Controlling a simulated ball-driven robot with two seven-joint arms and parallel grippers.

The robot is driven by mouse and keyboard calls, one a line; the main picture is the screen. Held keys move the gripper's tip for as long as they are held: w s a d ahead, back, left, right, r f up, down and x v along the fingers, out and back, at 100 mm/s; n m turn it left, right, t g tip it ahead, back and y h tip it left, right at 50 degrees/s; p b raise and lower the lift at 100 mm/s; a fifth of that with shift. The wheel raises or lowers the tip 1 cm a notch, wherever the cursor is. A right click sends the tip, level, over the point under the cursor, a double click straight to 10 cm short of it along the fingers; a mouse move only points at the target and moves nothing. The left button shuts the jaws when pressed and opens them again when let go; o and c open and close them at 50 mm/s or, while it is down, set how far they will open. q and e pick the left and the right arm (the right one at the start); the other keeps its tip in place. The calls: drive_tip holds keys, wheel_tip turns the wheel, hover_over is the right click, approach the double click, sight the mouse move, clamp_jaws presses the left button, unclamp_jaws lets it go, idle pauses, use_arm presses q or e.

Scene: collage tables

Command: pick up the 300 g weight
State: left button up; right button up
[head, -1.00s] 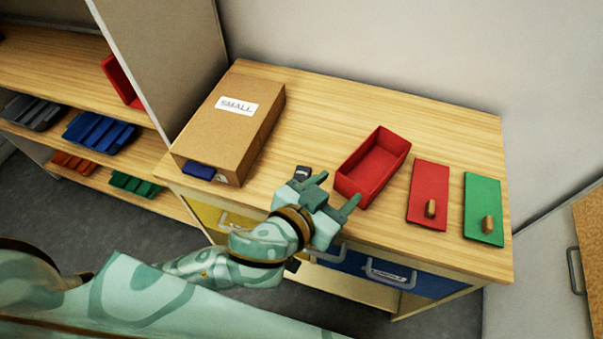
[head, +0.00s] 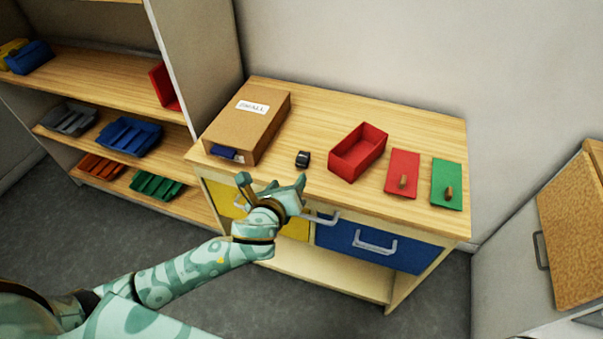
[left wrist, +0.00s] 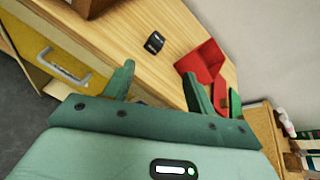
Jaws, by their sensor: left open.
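A small black block, which looks like the weight (head: 303,159), sits on the wooden table top between the cardboard box and the red open box. No number can be read on it. It also shows in the left wrist view (left wrist: 154,42), beyond the fingertips. My left gripper (head: 272,182) is open and empty at the table's front edge, in front of the weight and apart from it. Its two spread fingers show in the left wrist view (left wrist: 158,82). My right gripper is not in view.
A cardboard box marked SMALL (head: 247,125) stands left of the weight. A red open box (head: 358,152), a red lid (head: 402,165) and a green lid (head: 447,175) lie to the right. Yellow and blue drawers (head: 370,248) with handles are below. A shelf (head: 90,72) holds coloured trays.

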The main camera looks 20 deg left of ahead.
use_arm(q)
drive_tip(key=m, duration=0.3)
drive_tip(key=m+b, duration=0.3)
drive_tip(key=b, duration=0.1)
approach(301, 161)
drive_tip(key=x, duration=0.6)
drive_tip(key=shift+w+d, duration=0.15)
drive_tip(key=shift+w, duration=0.05)
drive_tip(key=b+x, duration=0.1)
drive_tip(key=x, duration=0.1)
drive_tip(key=b+x, duration=0.1)
drive_tip(key=x, duration=0.2)
drive_tip(key=shift+f+b, duration=0.35)
drive_tip(key=shift+b, duration=0.05)
drive_tip(key=shift+w, duration=0.15)
drive_tip(key=shift+r, duration=0.2)
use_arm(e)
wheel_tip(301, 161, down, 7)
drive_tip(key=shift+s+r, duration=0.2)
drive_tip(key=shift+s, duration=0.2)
use_arm(q)
clamp_jaws()
